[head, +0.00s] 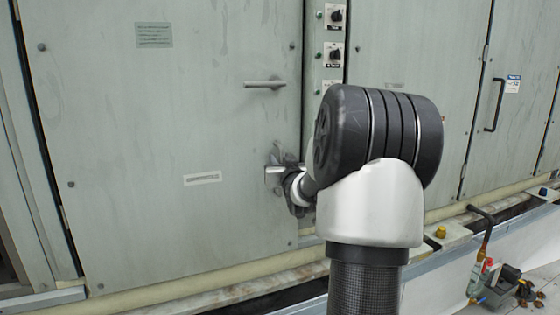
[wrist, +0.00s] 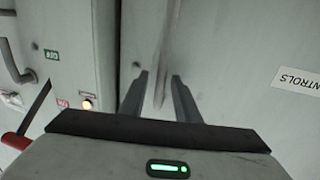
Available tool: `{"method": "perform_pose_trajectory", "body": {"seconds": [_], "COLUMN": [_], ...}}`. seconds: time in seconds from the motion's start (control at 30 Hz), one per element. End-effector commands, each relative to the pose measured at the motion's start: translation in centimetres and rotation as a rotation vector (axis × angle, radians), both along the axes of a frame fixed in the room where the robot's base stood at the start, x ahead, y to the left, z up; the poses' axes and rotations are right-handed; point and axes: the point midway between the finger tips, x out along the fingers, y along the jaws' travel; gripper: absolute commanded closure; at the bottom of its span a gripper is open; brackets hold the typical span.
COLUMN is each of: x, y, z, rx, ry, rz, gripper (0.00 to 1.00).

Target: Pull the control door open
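The control door is the large grey-green panel (head: 120,110) at the left of the head view, and it looks shut. It has a lever handle (head: 265,84) near its upper right and a small label (head: 203,178) lower down. In the wrist view a CONTROLS label (wrist: 300,81) shows on the door at the right, upside down. My gripper (head: 275,172) is at the door's lower right edge, partly hidden by my arm. In the wrist view its two fingers (wrist: 160,98) are apart. A blurred grey bar-like shape (wrist: 163,60) lies between them; contact cannot be told.
A narrow strip with rotary switches (head: 336,16) runs beside the door's right edge. Another panel with a dark handle (head: 495,105) stands to the right. A ledge (head: 200,288) runs below the doors. Pipes and a valve (head: 485,275) sit at the lower right.

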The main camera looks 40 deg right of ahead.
Motion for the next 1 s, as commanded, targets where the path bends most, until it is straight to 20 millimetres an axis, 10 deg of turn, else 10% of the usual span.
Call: {"method": "perform_pose_trajectory", "body": {"seconds": [0.27, 0.47, 1.0], "x": [0.2, 0.1, -0.9], "y": [0.0, 0.0, 0.1], "z": [0.0, 0.0, -0.1], "rx": [0.000, 0.000, -0.001], "ry": [0.000, 0.000, 0.000], "rz": [0.000, 0.000, -0.012], "gripper": [0.70, 1.00, 1.00]}}
